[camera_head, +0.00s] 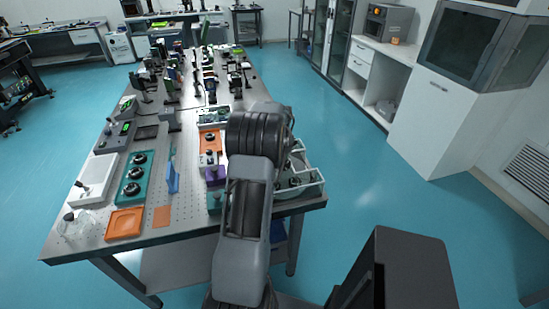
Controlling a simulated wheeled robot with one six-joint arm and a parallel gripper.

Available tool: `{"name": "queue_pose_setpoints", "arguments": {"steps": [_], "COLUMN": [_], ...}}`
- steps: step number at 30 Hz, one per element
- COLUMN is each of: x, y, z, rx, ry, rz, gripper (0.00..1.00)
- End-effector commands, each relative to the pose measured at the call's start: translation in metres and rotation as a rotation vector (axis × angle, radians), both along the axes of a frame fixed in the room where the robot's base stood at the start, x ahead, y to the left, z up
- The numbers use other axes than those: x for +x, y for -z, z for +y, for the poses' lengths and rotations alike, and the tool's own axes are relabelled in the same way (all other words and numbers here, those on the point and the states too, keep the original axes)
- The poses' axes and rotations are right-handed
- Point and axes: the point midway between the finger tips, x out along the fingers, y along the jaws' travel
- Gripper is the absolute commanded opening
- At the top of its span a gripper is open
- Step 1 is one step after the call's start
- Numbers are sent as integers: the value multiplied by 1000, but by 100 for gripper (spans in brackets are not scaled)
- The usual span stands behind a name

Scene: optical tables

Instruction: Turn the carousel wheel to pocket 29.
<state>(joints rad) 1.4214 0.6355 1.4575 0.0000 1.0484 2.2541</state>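My arm reaches forward over the near right part of the optical table (190,228), and its links cover that area. My gripper cannot be seen, being hidden behind my arm. No carousel wheel or pocket number can be made out clearly. A pale open-topped holder (309,187) with rounded parts inside shows just right of my arm, at the table's right edge. My arm hides its left part, and I cannot tell whether the wheel is there.
On the table's near left are a teal panel with black knobs (132,178), a white tray (94,180), an orange tray (125,223) and a glass flask (75,226). Optical mounts crowd the far part. White cabinets (440,120) stand right; the blue floor between is clear.

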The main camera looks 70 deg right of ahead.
Motion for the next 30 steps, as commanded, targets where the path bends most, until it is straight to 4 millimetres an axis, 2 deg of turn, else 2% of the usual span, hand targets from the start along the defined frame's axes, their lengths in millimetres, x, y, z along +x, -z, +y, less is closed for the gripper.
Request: {"name": "queue_pose_setpoints", "arguments": {"steps": [15, 16, 24, 30], "x": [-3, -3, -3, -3], "y": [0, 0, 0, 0], "z": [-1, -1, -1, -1], "rx": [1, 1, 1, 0], "ry": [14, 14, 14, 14], "rz": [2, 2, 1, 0], "gripper": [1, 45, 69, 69]}}
